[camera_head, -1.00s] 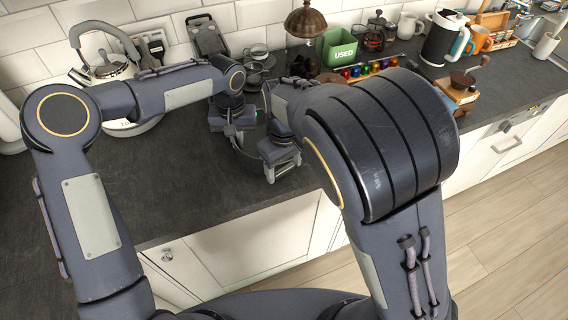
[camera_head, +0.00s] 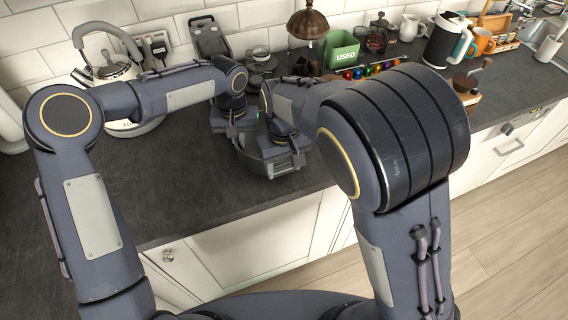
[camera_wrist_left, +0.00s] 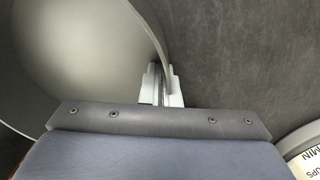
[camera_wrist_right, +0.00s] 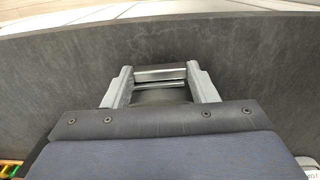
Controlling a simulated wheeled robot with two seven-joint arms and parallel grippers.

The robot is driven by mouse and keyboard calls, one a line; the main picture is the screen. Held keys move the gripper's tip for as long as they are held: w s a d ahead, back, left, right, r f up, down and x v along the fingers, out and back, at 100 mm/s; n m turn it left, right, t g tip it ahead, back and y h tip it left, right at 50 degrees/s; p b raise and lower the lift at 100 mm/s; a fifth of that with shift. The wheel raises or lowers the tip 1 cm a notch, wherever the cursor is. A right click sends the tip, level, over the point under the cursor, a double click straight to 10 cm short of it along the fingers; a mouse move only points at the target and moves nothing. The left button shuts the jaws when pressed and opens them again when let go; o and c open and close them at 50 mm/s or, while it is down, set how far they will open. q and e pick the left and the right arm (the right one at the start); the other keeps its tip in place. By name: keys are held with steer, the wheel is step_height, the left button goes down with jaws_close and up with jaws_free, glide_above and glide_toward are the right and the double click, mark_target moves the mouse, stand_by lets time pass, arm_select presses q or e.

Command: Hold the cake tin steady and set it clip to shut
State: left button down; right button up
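The round grey cake tin (camera_head: 256,166) stands on the worktop, partly hidden by my two grippers. Its pale inside and curved wall fill the upper left of the left wrist view (camera_wrist_left: 75,60). My left gripper (camera_wrist_left: 161,88) has its fingers closed together on the tin's wall at the rim. My right gripper (camera_wrist_right: 158,85) is at the tin's front right side, with its fingers well apart. A silver bar, seemingly the clip (camera_wrist_right: 160,74), lies across the gap between those fingers. I cannot tell whether the fingers touch it, or the clip's setting.
A kettle (camera_head: 105,68) and a kitchen scale stand at the left. Cups (camera_head: 260,53), a green box (camera_head: 341,50) and coloured capsules (camera_head: 370,70) are behind the tin. The worktop's front edge is close to the tin; the left front worktop (camera_head: 180,190) is clear.

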mark_target(284, 168)
steer(key=o, duration=0.4)
steer(key=shift+o, duration=0.2)
step_height(284, 168, up, 12)
stand_by(0.5)
arm_select(q)
steer(key=c, duration=1.6)
jaws_free()
